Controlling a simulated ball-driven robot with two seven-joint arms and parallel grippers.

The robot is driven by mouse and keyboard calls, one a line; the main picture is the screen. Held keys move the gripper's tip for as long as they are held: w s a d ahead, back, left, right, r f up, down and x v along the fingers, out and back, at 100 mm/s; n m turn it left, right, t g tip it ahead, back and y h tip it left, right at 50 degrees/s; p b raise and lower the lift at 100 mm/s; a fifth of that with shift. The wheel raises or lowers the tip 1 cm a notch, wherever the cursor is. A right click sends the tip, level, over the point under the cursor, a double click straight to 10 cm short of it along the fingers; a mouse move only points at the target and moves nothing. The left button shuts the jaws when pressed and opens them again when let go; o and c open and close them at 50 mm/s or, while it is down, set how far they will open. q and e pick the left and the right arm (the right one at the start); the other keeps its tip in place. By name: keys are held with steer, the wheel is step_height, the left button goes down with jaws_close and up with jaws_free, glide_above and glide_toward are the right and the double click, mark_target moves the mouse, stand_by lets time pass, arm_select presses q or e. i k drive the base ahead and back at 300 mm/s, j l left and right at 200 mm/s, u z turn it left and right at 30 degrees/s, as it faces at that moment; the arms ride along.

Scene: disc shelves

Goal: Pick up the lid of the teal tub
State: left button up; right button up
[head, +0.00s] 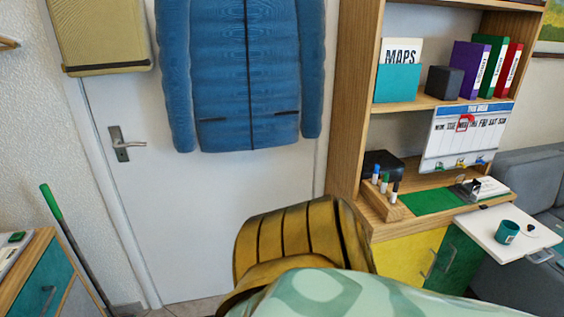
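No teal tub with a lid can be made out. A teal mug-like cup (507,232) stands on the white pull-out board (490,243) at the right, open at the top as far as I can tell. A teal file box (397,83) marked MAPS stands on the upper shelf. Neither of my grippers shows.
A wooden shelf unit (345,110) with binders stands right of a white door (150,215). A blue jacket (245,75) hangs on the door. A mustard ribbed piece (300,240) with pale green patterned cloth (350,295) fills the lower middle. A drawer cabinet (35,280) stands lower left.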

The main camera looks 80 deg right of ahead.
mark_target(530, 230)
steer(key=z, duration=4.35)
